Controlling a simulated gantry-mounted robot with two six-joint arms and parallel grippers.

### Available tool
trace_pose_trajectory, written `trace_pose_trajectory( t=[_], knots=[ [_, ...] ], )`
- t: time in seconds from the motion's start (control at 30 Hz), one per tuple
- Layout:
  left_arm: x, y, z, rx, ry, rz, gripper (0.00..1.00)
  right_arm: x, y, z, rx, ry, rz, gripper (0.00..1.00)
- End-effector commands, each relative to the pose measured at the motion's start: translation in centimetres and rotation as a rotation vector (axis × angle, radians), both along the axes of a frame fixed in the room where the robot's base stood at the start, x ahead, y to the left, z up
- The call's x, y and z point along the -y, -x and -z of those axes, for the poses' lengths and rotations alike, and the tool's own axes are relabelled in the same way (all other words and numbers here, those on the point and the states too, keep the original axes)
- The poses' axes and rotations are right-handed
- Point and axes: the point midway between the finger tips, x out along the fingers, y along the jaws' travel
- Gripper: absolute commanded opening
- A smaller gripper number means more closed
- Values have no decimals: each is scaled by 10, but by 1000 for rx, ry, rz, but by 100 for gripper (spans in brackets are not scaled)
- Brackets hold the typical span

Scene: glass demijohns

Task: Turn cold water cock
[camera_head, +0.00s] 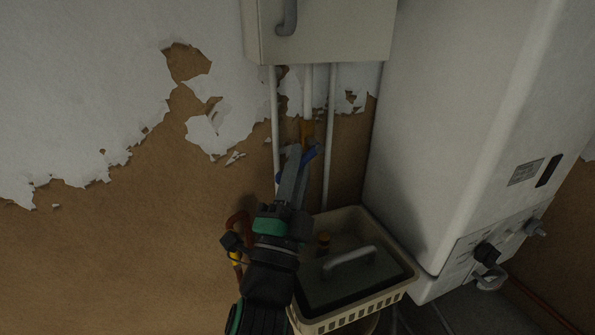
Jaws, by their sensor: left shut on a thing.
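The fingers hide part of the handle and the pipe behind. The handle slants up to the right. My right gripper is not in view.
White pipes (331,130) run down close on both sides under a wall box (325,30). A large white boiler (450,120) stands at the right. A cream basket (408,277) with a dark lidded thing sits below. Paint peels off the left wall.

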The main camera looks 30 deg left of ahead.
Motion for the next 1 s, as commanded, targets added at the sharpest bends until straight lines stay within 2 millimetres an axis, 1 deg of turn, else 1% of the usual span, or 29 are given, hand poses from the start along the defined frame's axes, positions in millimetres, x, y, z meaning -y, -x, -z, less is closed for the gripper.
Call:
trace_pose_trajectory(
  t=[0.17,0.2,0.33,0.37,0.63,0.73,0.87,1.0],
  knots=[
    [0,0,0,0,-1,-1,0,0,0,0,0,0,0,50],
    [0,0,0,0,-1,-1,22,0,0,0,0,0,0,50],
    [0,0,0,0,-1,-1,45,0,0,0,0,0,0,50],
    [0,0,0,0,-2,-1,48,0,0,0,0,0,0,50],
    [0,1,0,0,-2,-1,48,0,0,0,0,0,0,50],
    [2,5,5,-3,-2,0,48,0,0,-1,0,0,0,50],
    [5,24,16,-3,-2,-1,48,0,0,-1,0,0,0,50],
    [12,53,35,-4,-2,1,48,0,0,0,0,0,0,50]
  ],
)
